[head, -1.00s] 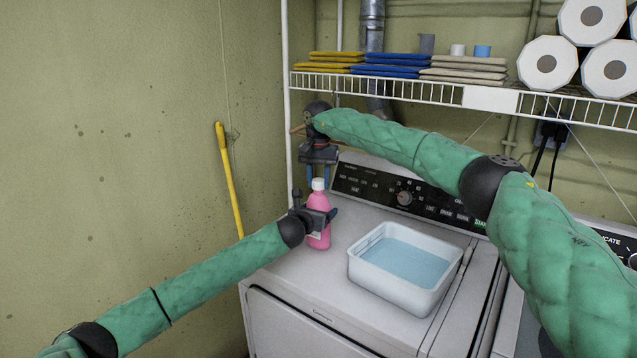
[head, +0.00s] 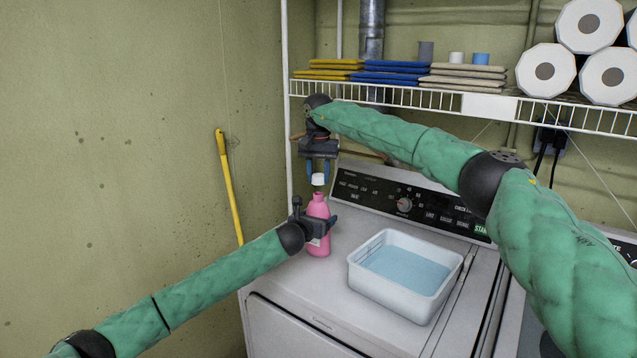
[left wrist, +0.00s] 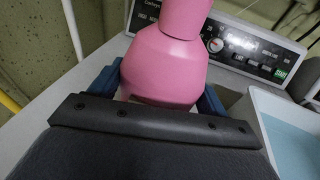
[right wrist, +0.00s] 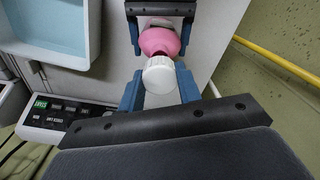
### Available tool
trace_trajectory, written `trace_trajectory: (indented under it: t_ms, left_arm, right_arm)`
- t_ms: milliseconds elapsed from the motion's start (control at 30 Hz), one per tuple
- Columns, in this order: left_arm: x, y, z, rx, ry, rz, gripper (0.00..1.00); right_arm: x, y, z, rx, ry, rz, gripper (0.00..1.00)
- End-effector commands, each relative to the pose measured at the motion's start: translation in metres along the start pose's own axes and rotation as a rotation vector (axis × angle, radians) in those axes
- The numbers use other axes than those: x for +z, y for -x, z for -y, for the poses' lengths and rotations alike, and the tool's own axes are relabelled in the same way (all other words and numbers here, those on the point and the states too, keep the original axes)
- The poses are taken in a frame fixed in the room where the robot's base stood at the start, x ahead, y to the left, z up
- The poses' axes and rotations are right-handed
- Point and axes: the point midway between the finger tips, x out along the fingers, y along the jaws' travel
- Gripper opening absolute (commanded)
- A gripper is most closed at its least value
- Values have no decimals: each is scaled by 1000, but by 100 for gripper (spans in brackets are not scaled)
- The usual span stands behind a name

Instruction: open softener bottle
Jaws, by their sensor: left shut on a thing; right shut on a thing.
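The pink softener bottle (head: 317,208) stands upright at the left of the white machine's top. My left gripper (head: 318,222) is shut around its body; the left wrist view shows the bottle (left wrist: 165,70) between the blue fingers. The white cap (head: 318,180) is apart from the bottle, a little above its open neck. My right gripper (head: 320,174), above the bottle, is shut on the cap, which also shows between its fingers in the right wrist view (right wrist: 160,75).
A white tub (head: 400,300) with light blue contents stands right of the bottle on the machine (head: 300,285). The control panel (head: 410,202) is behind. A wire shelf (head: 400,95) with folded cloths and rolls hangs above. A yellow pole (head: 229,185) leans at the left wall.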

Motion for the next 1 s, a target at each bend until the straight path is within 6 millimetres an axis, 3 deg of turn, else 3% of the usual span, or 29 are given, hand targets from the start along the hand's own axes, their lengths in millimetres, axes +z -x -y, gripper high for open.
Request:
trace_trajectory:
  t_ms: [300,333,433,767,1000]
  left_arm:
    - [-2,0,-1,1,0,-2,13]
    - [-2,0,-1,1,0,-2,78]
    - [-1,0,-1,1,0,-2,98]
    - [-1,3,-1,1,-1,0,100]
    - [-3,32,-1,0,-2,0,100]
  right_arm:
    - [0,10,0,0,0,0,7]
    - [0,10,0,0,0,0,7]
    - [0,10,0,0,0,0,7]
    - [0,9,0,0,0,0,7]
    - [0,1,0,0,0,0,7]
